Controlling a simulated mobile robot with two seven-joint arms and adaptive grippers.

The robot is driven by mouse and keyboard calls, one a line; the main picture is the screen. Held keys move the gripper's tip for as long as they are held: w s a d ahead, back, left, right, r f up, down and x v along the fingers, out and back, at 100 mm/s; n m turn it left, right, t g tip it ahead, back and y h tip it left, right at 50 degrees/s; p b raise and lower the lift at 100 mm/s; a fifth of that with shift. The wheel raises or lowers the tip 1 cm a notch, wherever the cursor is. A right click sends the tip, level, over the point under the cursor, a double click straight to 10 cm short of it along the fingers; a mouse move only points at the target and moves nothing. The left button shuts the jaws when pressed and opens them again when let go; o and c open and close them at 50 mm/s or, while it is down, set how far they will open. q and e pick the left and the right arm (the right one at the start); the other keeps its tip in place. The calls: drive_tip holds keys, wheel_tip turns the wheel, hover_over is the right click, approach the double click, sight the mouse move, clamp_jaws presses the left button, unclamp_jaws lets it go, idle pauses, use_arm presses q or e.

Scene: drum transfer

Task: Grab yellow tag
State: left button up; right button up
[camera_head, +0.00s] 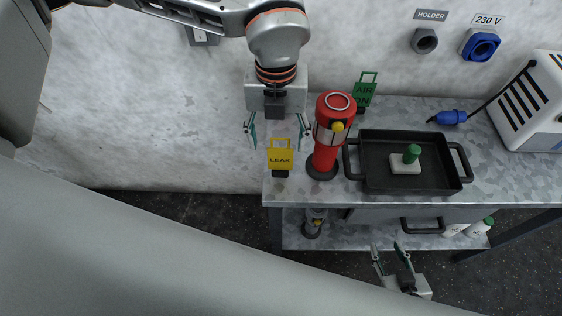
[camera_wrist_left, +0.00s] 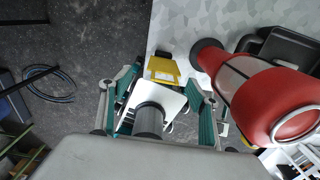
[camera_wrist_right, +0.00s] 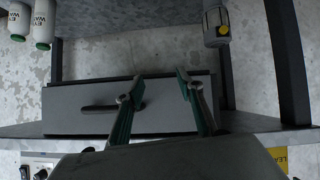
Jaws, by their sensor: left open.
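The yellow tag (camera_head: 281,159), marked LEAK, stands upright on a dark foot at the left end of the grey table, just left of the red cylinder. It also shows in the left wrist view (camera_wrist_left: 163,68), ahead of the fingers. My left gripper (camera_head: 279,130) is open and empty, its fingers spread to either side above the tag, apart from it as far as I can tell. My right gripper (camera_head: 388,252) is open and empty, low in front of the table. In the right wrist view its fingers (camera_wrist_right: 155,95) point at the drawer front.
The red cylinder (camera_head: 327,145) stands close right of the tag. A green AIR ON tag (camera_head: 364,92) stands behind it. A black tray (camera_head: 370,182) holds a green-knobbed block (camera_head: 406,160). A white machine (camera_head: 537,105) and blue plug (camera_head: 452,117) are at right. Bottles (camera_head: 481,227) lie on the lower shelf.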

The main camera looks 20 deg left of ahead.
use_arm(q)
drive_tip(key=p, duration=0.1)
hover_over(280, 169)
wheel_tip(280, 169, down, 6)
drive_tip(key=shift+w+r, duration=0.1)
drive_tip(key=shift+r, duration=0.1)
drive_tip(key=c, duration=1.3)
